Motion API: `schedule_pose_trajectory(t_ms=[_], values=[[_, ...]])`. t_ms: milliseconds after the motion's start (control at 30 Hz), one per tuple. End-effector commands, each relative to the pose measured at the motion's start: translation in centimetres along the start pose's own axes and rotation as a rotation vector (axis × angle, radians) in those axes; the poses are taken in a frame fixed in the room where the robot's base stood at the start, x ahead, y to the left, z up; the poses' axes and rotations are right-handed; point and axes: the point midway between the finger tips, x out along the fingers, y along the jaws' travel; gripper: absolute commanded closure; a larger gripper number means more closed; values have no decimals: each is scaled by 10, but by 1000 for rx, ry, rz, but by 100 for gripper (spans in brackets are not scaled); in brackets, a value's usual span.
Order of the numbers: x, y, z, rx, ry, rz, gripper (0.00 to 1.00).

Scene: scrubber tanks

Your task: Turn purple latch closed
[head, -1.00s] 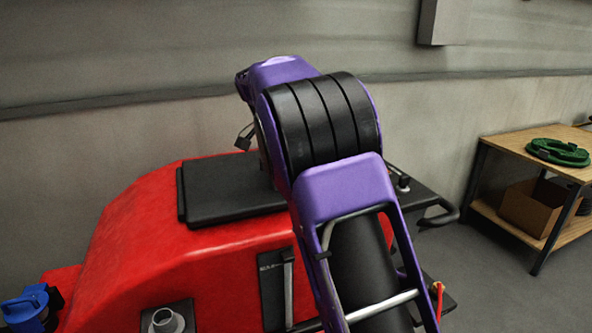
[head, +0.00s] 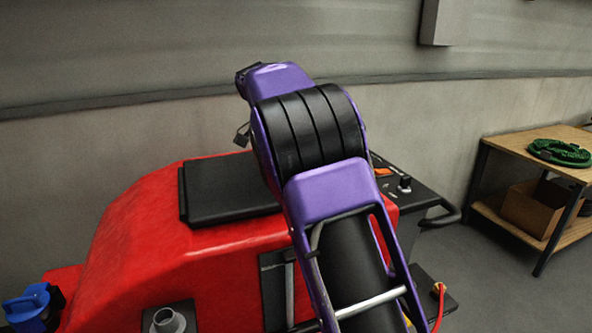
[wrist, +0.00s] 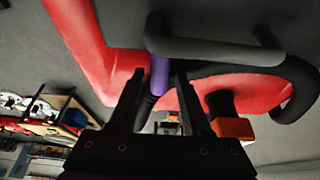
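The purple latch (wrist: 159,75) shows in the wrist view as a short purple piece against the red machine body, close to a black tube. My gripper (wrist: 160,88) is open, its two dark fingers apart. The purple piece appears between the fingertips; I cannot tell whether either finger touches it. In the head view my own arm covers the middle of the red machine (head: 140,235), and neither the latch nor my gripper can be seen there.
A thick black bent tube (wrist: 215,50) crosses close above the fingertips. An orange block (wrist: 232,128) lies just right of the right finger. In the head view, a wooden table (head: 545,150) with a green coil (head: 560,152) stands at right, with open floor before it.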

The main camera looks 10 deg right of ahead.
Motion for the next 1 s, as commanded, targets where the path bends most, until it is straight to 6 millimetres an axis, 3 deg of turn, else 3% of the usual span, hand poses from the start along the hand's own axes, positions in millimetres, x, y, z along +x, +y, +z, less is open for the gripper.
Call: schedule_pose_trajectory(t_ms=[333,467,800,1000], values=[[0,0,0,-1,0,0,41],[-9,-1,0,-1,0,-2,41],[-77,-1,0,-1,1,-4,41],[-104,-1,0,-1,1,-2,41]])
